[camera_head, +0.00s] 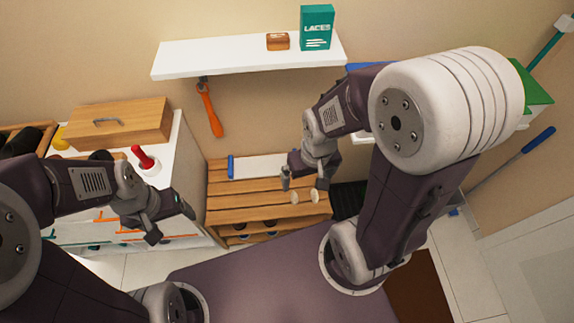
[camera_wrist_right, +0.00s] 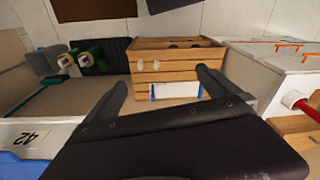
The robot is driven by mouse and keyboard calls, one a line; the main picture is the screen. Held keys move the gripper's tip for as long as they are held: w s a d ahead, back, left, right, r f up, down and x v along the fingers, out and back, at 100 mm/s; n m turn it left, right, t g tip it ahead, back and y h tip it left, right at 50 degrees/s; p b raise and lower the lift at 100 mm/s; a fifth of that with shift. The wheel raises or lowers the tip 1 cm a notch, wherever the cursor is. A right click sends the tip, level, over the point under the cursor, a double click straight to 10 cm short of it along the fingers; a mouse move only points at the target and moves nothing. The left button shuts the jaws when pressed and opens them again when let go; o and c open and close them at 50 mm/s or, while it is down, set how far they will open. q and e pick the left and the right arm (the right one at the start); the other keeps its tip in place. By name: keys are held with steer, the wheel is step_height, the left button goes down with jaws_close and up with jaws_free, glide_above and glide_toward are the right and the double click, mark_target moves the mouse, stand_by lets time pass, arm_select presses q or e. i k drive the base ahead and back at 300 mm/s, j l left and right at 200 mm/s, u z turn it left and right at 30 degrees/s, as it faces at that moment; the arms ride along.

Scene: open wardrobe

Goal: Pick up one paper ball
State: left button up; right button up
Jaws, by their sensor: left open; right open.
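Two small off-white paper balls lie side by side on the slatted wooden bench (camera_head: 225,205): a left one (camera_head: 294,197) and a right one (camera_head: 315,195). In the right wrist view both balls (camera_wrist_right: 139,66) (camera_wrist_right: 155,64) show on the bench top (camera_wrist_right: 185,75), between the finger directions. My right gripper (camera_head: 304,182) is open and empty, its fingers pointing down around the balls' place in the head view; its height above them is hard to tell. It also shows in the right wrist view (camera_wrist_right: 160,82). My left gripper (camera_head: 170,222) is open and empty beside the white cabinet.
A white wall shelf (camera_head: 220,55) holds a LACES box (camera_head: 317,28) and a brown item (camera_head: 278,41). An orange shoehorn (camera_head: 209,108) hangs below. A red-handled item (camera_head: 146,158) stands on the cabinet.

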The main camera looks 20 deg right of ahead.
mark_target(294, 197)
steer(key=l+u, duration=0.25)
steer(key=l, duration=0.2)
steer(key=k+l+u, duration=0.1)
steer(key=l+u, duration=0.15)
steer(key=l, duration=0.2)
steer(key=k+l+u, duration=0.2)
steer(key=l, duration=0.2)
steer(key=i, duration=0.05)
